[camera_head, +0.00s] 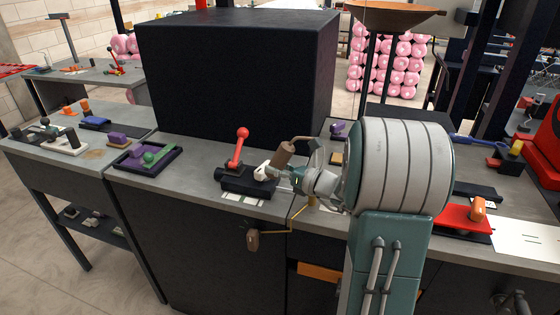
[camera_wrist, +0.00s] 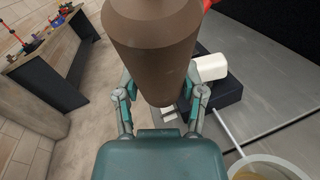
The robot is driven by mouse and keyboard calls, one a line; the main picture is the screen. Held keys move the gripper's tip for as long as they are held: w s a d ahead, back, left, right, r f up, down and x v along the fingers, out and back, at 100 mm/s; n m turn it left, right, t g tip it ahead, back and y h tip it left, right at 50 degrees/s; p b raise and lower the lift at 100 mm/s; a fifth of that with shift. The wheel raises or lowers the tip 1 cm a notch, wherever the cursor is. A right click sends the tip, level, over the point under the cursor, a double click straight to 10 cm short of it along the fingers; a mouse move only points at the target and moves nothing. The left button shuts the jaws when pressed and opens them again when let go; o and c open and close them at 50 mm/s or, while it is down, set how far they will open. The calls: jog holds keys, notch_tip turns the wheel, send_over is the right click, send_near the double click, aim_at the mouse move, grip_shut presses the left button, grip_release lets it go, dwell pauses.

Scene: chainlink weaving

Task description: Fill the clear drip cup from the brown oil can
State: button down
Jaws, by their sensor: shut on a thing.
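My gripper (camera_wrist: 162,98) is shut on the brown oil can (camera_wrist: 150,45), with one finger on each side of its narrower end. In the head view the oil can (camera_head: 283,154) is tilted above the bench, and a thin bent spout runs from it to the right. A round clear-walled cup (camera_wrist: 268,170), apparently the drip cup, is cut off at the bottom right of the wrist view; its inside looks yellowish. In the head view a clear shape (camera_head: 317,155) stands beside the spout, partly hidden by my arm. I cannot tell whether oil is flowing.
A black fixture (camera_head: 247,181) with a red-knobbed lever (camera_head: 240,147) and a white part stands close beside the can. A large black box (camera_head: 230,75) blocks the back. A tray (camera_head: 146,160) with purple and green pieces lies left.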

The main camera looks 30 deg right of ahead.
jog(key=shift+w+a+f+m+t+y, duration=0.15)
jog(key=shift+a+f+m+t, duration=0.1)
jog(key=shift+f, duration=0.2)
jog(key=shift+w+a+f+m+t+y, duration=0.15)
jog(key=shift+a+f+m+t, duration=0.1)
jog(key=shift+f, duration=0.2)
jog(key=shift+r, duration=0.15)
jog(key=shift+a+r, duration=0.1)
jog(key=shift+a, duration=0.2)
jog(key=shift+s+d+f, duration=0.15)
jog(key=shift+d+f, duration=0.15)
jog(key=shift+d, duration=0.15)
jog(key=shift+a, duration=0.15)
